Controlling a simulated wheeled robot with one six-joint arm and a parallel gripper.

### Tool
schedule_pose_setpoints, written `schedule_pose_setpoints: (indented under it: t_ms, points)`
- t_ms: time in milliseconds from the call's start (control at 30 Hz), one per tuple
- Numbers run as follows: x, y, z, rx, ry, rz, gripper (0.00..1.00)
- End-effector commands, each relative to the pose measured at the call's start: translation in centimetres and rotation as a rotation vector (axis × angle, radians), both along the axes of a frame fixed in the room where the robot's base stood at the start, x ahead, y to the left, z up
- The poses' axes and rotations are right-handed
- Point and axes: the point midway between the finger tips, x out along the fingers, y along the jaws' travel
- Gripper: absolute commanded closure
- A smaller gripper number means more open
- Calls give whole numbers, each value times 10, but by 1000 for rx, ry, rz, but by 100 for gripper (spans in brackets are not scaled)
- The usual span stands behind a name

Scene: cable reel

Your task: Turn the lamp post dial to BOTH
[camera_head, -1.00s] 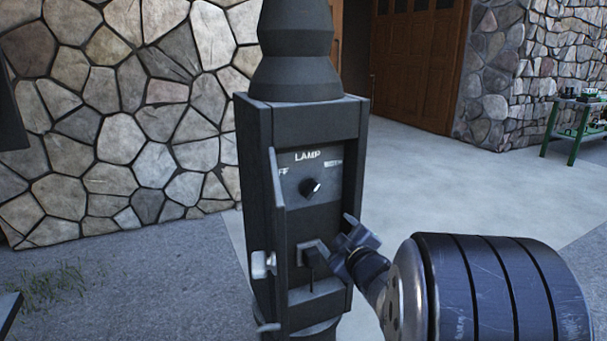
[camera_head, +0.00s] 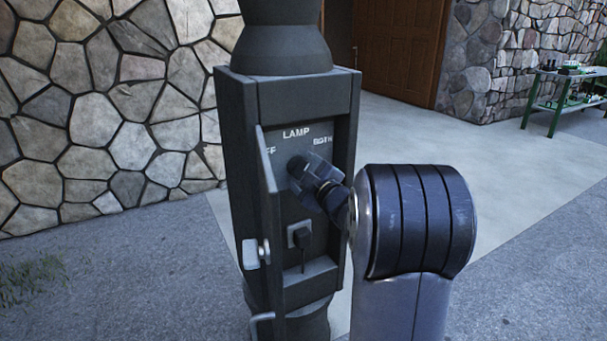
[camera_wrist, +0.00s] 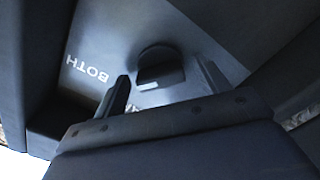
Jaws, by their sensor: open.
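The dark lamp post (camera_head: 233,150) stands upright in the head view with its box door (camera_head: 268,200) swung open on the left. Inside, the panel reads LAMP, with a partly hidden OFF at left and BOTH at right. The dial (camera_wrist: 155,68) shows in the wrist view as a dark round knob with a pale mark at its lower edge; my gripper mostly hides it in the head view. My gripper (camera_wrist: 160,90) is open in front of the panel, one finger to each side of the dial, with gaps between. The BOTH label (camera_wrist: 87,70) is left of the dial there.
A plug (camera_head: 301,238) sits in the outlet below the dial. The door's latch (camera_head: 255,252) sticks out at lower left. A stone wall (camera_head: 100,110) stands behind, and a green table (camera_head: 565,90) is far right. Pavement to the right is open.

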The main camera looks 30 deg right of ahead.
Motion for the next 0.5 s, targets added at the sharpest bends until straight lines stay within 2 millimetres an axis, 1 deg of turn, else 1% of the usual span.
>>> schedule_pose_setpoints:
  t_ms: [100, 367, 400, 500]
  points:
    - [7, 0, -1, 1, 1, -1, 29]
    - [8, 0, 0, 1, 1, -1, 29]
    - [8, 0, 0, 1, 1, -1, 30]
    - [8, 0, 0, 1, 1, -1, 38]
